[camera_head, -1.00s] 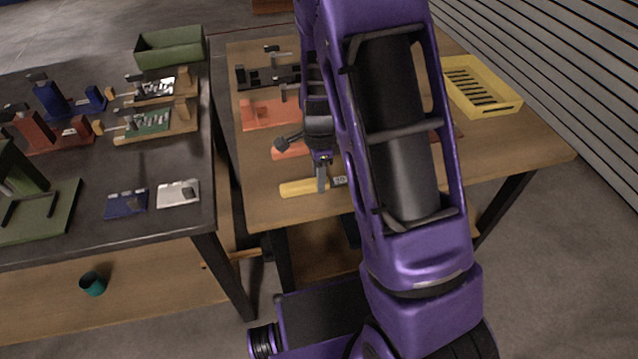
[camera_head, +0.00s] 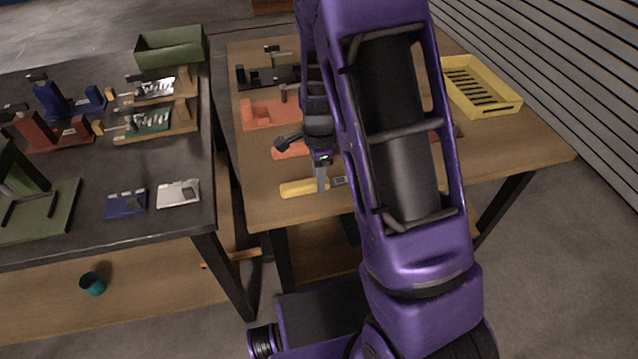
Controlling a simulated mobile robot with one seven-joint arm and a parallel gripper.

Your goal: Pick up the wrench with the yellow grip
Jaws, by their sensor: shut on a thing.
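The wrench with the yellow grip (camera_head: 298,188) lies at the front of the wooden table (camera_head: 265,212), its yellow handle pointing left. My gripper (camera_head: 321,188) is above it and shut on it, near the right end of the yellow grip. A short grey part of the wrench shows just right of the gripper. The rest of its right end is hidden behind my purple arm. I cannot tell whether the wrench is touching the table or slightly above it.
Behind the gripper are orange fixtures (camera_head: 262,115) and a black fixture (camera_head: 262,77). A yellow slotted tray (camera_head: 512,104) stands at the right. A dark table (camera_head: 80,240) at the left holds several fixtures, a green bin (camera_head: 170,52), a blue block (camera_head: 126,204) and a white block (camera_head: 178,194).

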